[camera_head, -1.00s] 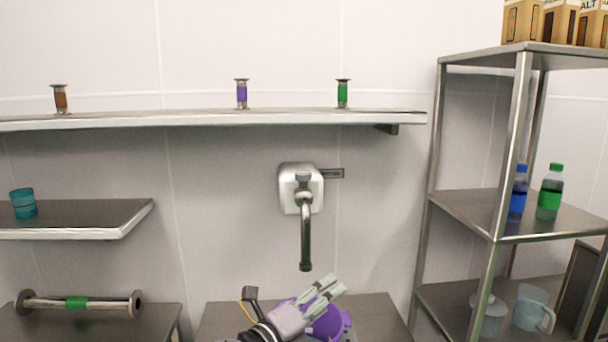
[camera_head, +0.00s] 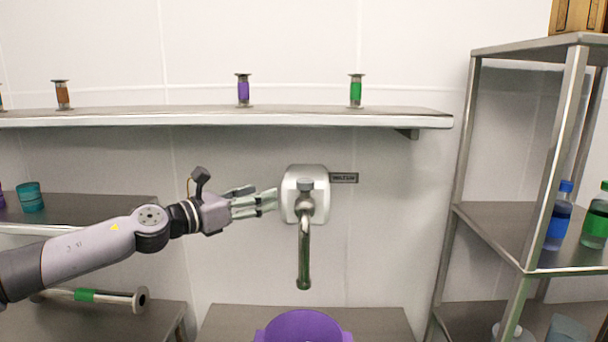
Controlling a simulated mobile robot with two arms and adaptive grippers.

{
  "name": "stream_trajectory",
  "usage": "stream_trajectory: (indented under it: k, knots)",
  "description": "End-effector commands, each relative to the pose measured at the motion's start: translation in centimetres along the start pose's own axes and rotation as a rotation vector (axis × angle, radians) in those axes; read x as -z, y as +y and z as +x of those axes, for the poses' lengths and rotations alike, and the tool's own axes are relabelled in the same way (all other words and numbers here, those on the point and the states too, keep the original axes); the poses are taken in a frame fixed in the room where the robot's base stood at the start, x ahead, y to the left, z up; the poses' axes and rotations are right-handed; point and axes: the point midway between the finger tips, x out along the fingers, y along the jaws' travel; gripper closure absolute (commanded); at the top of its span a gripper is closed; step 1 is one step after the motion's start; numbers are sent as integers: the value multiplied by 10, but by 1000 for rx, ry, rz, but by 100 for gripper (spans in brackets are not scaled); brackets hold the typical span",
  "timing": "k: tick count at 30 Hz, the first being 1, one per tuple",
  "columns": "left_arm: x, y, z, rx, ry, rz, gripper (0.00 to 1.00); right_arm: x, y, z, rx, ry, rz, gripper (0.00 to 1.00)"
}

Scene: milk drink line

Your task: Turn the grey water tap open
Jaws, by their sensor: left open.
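My left gripper (camera_head: 274,201) reaches in from the left at the height of the housing. Its fingers are open and empty, and their tips point right, just left of the housing in the picture. Whether they touch it I cannot tell. My right gripper is not in view.
A purple pot (camera_head: 302,327) stands on the table (camera_head: 225,322) below the spout. A long wall shelf (camera_head: 200,119) with small coloured pieces runs above the tap. A metal rack (camera_head: 490,235) with bottles stands at the right.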

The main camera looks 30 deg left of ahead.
Motion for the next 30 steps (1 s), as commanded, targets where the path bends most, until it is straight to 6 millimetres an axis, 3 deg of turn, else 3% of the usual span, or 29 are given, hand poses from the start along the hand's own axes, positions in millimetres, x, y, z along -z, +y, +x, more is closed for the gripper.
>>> stream_trajectory:
  k: [1,5,8,12,15,21,26,30]
  knots:
    - [-6,-2,14,5,-1,-1,43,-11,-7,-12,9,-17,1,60]
    - [-4,-3,43,5,-2,-1,43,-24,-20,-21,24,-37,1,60]
    - [-2,-2,65,5,-1,-1,43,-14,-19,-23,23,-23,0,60]
    - [-1,-2,94,4,-1,-2,43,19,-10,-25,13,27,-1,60]
    - [-1,-2,110,3,0,-1,43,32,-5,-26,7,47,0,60]
    - [0,-2,130,2,0,-1,43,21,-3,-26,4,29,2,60]
    - [0,-1,134,1,0,-1,43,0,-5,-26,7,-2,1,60]
    - [0,-1,134,1,0,-1,43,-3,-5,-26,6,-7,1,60]
